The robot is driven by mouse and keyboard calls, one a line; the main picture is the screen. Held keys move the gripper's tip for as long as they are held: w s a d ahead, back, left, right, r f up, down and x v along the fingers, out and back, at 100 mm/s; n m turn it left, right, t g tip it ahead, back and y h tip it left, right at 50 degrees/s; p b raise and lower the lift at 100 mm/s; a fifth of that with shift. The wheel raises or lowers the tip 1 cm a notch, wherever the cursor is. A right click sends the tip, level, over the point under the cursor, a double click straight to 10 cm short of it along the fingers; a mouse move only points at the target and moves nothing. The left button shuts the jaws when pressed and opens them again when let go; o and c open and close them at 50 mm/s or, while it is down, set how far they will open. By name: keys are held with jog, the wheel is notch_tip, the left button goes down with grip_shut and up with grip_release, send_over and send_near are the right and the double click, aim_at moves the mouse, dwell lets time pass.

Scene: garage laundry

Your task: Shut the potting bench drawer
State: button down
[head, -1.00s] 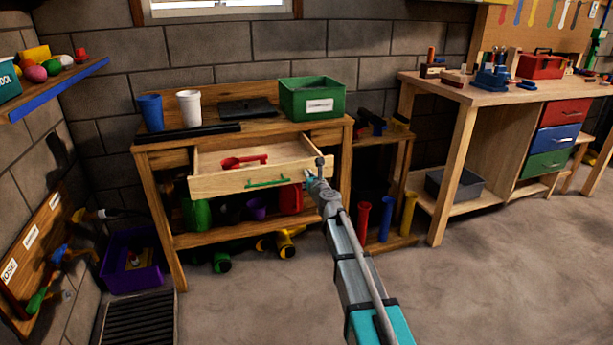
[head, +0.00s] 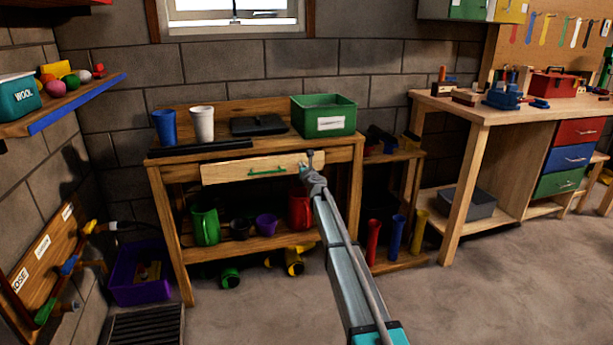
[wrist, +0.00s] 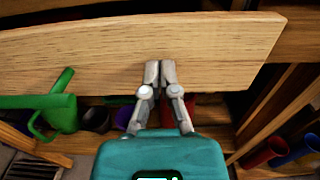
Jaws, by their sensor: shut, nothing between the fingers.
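The potting bench (head: 160,190) stands against the block wall in the head view. Its pale wooden drawer front (head: 225,173) sits close under the bench top, and the drawer's inside does not show. I cannot tell whether it is fully flush. The green handle (head: 267,172) is on the front's middle; it also shows at the left in the wrist view (wrist: 40,101). My gripper (head: 309,156) is at the right part of the drawer front. In the wrist view my shut, empty fingers (wrist: 160,68) are against or just before the wood, right of the handle.
A green bin (head: 322,122), a blue cup (head: 164,127), a white cup (head: 202,124) and a black tray stand on the bench top. A green can (head: 205,226) and pots fill its lower shelf. A workbench (head: 455,105) is at right. The floor in front is clear.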

jog(key=x, duration=0.6)
dwell(0.3)
jog(key=v, duration=1.4)
jog(key=shift+s, duration=0.3)
jog(key=shift+d, duration=0.15)
